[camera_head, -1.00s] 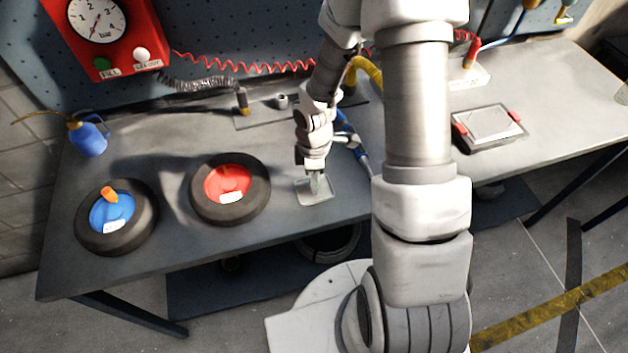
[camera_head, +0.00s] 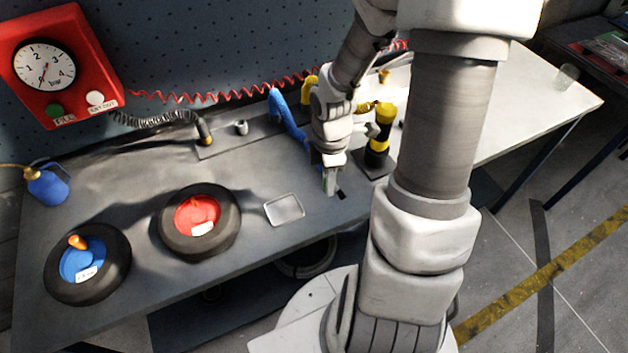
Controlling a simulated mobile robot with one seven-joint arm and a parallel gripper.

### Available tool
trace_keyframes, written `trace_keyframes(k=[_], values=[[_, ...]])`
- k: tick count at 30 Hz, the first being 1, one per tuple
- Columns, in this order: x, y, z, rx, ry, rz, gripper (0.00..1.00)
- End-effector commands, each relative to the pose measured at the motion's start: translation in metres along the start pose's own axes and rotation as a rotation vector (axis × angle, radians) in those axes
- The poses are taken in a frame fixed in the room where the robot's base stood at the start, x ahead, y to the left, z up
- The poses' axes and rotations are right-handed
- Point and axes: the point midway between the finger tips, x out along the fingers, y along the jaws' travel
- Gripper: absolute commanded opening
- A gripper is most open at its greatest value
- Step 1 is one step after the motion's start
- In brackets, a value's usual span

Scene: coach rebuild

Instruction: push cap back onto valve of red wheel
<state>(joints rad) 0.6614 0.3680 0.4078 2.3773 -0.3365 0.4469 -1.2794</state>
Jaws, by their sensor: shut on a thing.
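The red wheel (camera_head: 199,221) lies flat on the workbench, a dark tyre around a red hub (camera_head: 187,212) with a white label. A small raised red part stands at the hub's middle; I cannot make out a valve or a cap there. My gripper (camera_head: 330,188) points down over the bench, to the right of the wheel and of a small shallow tray (camera_head: 284,208). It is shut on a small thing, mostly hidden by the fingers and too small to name. A small dark patch shows beside the fingertips. The tray looks empty.
A blue wheel (camera_head: 83,281) with an orange knob lies left of the red one. A blue oil can (camera_head: 47,186) stands at the far left. A yellow-and-black upright thing (camera_head: 378,140) and a blue tool (camera_head: 287,118) are close to my gripper. A red gauge box (camera_head: 53,70) hangs behind.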

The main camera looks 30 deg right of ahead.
Motion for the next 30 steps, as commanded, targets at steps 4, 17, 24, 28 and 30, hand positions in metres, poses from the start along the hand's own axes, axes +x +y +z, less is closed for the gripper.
trace_keyframes(k=[4, 17, 24, 28, 30], values=[[-0.006, -0.002, 0.006, 0.001, 0.0, 0.001, 0.0], [-0.03, -0.002, 0.007, 0.0, 0.0, 0.001, 0.0], [-0.043, -0.002, 0.007, 0.0, 0.0, 0.001, 0.0], [-0.05, -0.002, 0.007, 0.0, 0.0, 0.001, 0.0], [-0.051, -0.002, 0.007, 0.0, 0.0, 0.001, 0.0]])
